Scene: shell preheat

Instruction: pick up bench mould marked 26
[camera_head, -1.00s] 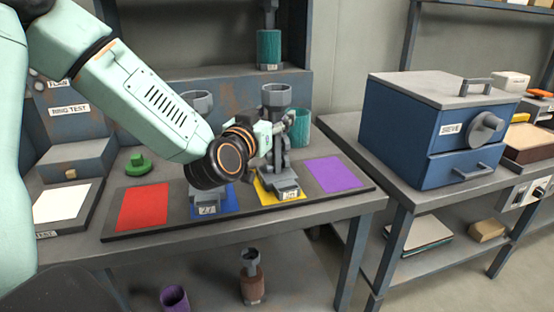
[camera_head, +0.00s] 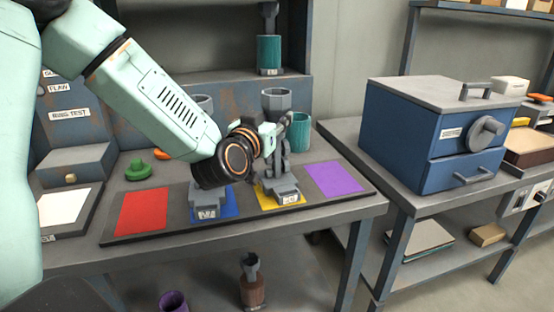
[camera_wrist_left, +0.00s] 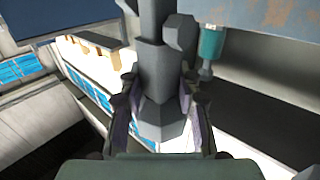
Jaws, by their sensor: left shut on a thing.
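A grey bench mould (camera_head: 279,188) with a cup-shaped top stands upright at the yellow square (camera_head: 262,197) of the dark mat. Its small label seems to read 26, though it is hard to read. My left gripper (camera_head: 284,131) reaches it from the left and is shut on its stem. In the left wrist view the grey mould (camera_wrist_left: 165,115) sits between both fingers. A similar grey mould (camera_head: 206,208), with a label like 27, stands at the blue square, partly hidden behind my left arm. My right gripper is out of view.
The red square (camera_head: 142,211) and purple square (camera_head: 334,178) are bare. A teal cup (camera_head: 299,132) stands close behind the held mould. Green and orange pieces lie behind the mat.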

